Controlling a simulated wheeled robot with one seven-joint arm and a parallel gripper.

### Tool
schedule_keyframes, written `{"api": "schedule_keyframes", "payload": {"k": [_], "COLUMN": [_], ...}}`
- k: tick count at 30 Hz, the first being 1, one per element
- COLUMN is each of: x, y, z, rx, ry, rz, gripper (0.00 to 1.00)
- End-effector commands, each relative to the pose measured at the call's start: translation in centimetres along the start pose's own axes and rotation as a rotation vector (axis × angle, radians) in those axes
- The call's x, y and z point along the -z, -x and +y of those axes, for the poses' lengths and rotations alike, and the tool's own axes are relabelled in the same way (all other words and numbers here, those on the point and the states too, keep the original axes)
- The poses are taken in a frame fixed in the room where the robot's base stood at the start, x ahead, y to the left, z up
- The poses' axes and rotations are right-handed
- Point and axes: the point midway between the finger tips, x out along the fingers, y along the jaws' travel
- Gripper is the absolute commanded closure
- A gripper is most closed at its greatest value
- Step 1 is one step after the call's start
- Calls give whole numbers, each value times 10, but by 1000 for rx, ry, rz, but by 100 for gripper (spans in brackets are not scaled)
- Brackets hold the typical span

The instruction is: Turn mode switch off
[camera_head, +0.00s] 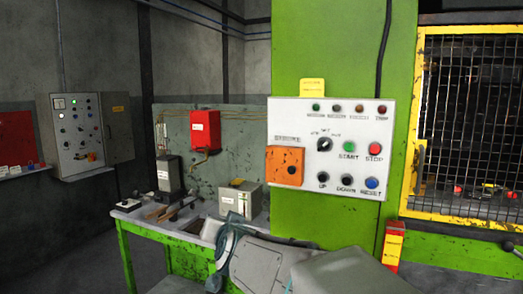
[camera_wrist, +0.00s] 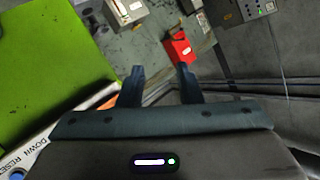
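The mode switch (camera_head: 324,144) is a round black knob on the white control panel (camera_head: 291,112), fixed to the green press column. Small position labels sit above it; its exact pointing direction is too small to tell. In the head view my gripper (camera_head: 222,240) is low, left of and below the panel, apart from the switch. In the wrist view my gripper (camera_wrist: 160,82) has its two dark fingers spread with nothing between them. That view shows only the panel's lower edge (camera_wrist: 38,143) at bottom left, with the DOWN and RESET labels; the switch is outside it.
Around the switch are an orange plate (camera_head: 286,166), a green START button (camera_head: 349,147) and a red STOP button (camera_head: 375,149). Black and blue buttons lie below. A green workbench (camera_head: 125,236) stands left, a yellow-framed mesh guard (camera_head: 420,100) right. Space before the panel is open.

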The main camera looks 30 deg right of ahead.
Motion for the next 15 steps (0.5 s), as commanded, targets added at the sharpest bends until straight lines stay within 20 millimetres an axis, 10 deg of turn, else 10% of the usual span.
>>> {"api": "schedule_keyframes", "payload": {"k": [9,15], "x": [130,164], "y": [-13,7], "z": [54,92], "rx": [-241,-421], "ry": [-232,-308], "rz": [606,868], "gripper": [68,68]}}
